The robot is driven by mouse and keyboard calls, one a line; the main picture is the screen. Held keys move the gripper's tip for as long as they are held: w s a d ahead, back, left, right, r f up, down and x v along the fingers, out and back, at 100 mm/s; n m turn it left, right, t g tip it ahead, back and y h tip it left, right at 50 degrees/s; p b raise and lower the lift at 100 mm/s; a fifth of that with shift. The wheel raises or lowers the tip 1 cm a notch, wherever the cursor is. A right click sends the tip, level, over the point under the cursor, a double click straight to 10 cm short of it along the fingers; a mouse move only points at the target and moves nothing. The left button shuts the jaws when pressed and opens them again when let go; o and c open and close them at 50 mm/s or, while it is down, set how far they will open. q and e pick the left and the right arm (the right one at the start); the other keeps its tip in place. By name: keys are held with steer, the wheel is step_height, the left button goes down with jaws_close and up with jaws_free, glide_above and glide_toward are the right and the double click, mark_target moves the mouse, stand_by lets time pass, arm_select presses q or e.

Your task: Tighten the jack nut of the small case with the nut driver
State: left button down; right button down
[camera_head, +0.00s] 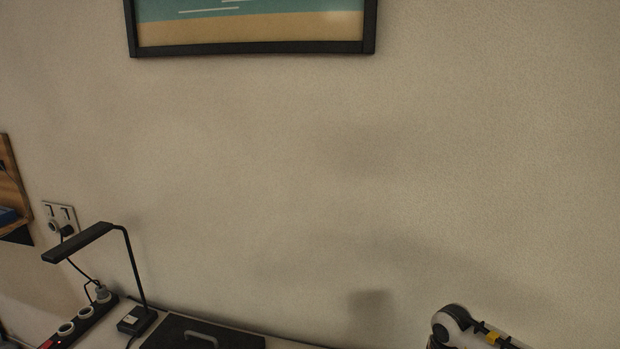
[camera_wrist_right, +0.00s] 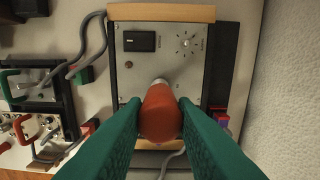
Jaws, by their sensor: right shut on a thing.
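My right gripper (camera_wrist_right: 160,118) shows in the right wrist view, its two green fingers shut on the red-orange handle (camera_wrist_right: 160,112) of the nut driver. The driver points away from the camera, toward the small case (camera_wrist_right: 190,72). The case has a grey panel with a wooden strip along its top edge, a black rectangular part and a round dial marking. A short metal part of the driver shows just beyond the handle, over the panel. The handle hides the driver's tip and the jack nut, so I cannot tell whether they touch. My left gripper is in neither view.
A pale wall (camera_wrist_right: 290,90) rises at the right. The head view shows mostly wall, a desk lamp (camera_head: 80,242) and a power strip (camera_head: 80,326).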

steer(key=shift+m+p, duration=0.9)
steer(key=shift+m, duration=0.4)
steer(key=c, duration=1.1)
jaws_free()
